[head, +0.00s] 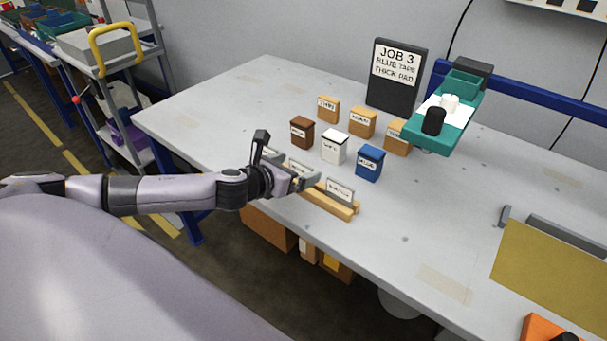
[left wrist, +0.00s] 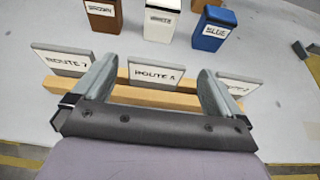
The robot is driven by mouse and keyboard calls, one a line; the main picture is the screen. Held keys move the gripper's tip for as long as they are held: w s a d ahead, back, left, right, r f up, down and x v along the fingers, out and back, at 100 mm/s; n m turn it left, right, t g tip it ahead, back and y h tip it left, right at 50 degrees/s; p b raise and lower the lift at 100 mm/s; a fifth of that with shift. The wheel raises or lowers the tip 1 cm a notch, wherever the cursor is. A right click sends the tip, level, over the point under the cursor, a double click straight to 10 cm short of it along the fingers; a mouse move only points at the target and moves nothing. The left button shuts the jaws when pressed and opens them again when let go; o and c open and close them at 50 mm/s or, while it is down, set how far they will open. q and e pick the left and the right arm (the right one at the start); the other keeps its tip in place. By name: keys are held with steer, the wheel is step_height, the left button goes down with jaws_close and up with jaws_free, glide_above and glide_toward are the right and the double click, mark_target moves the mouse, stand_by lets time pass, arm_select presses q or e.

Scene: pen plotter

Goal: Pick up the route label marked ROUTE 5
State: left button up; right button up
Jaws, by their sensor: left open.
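The label marked ROUTE 5 (left wrist: 156,76) is a small upright plate with a white face, standing in a wooden rack (left wrist: 150,97). In the left wrist view it lies between the two fingers of my left gripper (left wrist: 157,68), which is open, with a gap on each side. A ROUTE 7 label (left wrist: 62,61) stands to its left, and another label (left wrist: 240,84), partly hidden by the right finger, to its right. In the head view my left gripper (head: 303,180) is over the rack (head: 330,203) and partly covers the labels; the rightmost label (head: 340,190) shows clearly. My right gripper is out of view.
Behind the rack stand a brown box (head: 302,133), a white box (head: 334,148) and a blue box (head: 369,163). Several tan boxes (head: 362,123) and a JOB 3 sign (head: 396,75) are farther back.

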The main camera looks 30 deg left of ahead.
mark_target(300, 163)
arm_select(q)
steer(key=shift+r+x, duration=0.2)
steer(key=shift+x, duration=2.3)
steer(key=shift+w+a, duration=0.1)
steer(key=shift+a, duration=0.05)
steer(key=c, duration=1)
steer(key=shift+o, duration=0.2)
